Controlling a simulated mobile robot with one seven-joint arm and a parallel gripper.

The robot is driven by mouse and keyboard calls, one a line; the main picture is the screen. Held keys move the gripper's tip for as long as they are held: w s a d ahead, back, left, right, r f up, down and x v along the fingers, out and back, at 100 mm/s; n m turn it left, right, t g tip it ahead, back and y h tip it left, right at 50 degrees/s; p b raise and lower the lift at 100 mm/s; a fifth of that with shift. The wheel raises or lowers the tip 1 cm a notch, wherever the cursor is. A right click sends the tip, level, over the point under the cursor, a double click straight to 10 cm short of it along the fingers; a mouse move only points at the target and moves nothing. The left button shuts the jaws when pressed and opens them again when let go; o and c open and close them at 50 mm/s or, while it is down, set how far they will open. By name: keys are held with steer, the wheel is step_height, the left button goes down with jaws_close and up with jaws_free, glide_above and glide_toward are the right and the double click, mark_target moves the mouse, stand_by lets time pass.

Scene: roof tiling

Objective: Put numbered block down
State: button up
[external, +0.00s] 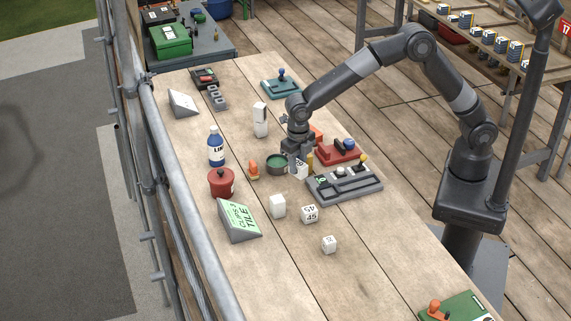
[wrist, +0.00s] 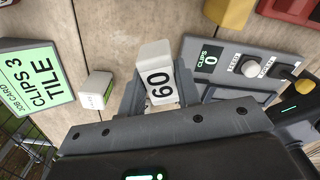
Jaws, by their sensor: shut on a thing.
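My gripper (external: 296,167) is low over the middle of the workbench (external: 290,270). It is shut on a white numbered block (external: 301,171), seen between the fingers just left of the grey control box (external: 352,190). In the wrist view the block (wrist: 158,75) shows black digits that read 60 from this side, between the two jaws of my gripper (wrist: 155,97). I cannot tell whether its underside touches the bench.
The job card (external: 240,220) reads CLIPS 3 TILE; the control box display (wrist: 208,58) reads CLIPS 0. The bench's front middle is clear.

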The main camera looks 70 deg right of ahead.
steer(key=a+f, duration=0.2)
steer(key=a, duration=0.1)
steer(key=shift+a, duration=0.2)
step_height(320, 180, down, 4)
steer(key=shift+f, duration=0.1)
steer(key=o, duration=1)
steer(key=shift+f, duration=0.1)
steer(key=shift+c, duration=0.2)
step_height(320, 180, up, 12)
steer(key=shift+r, duration=0.25)
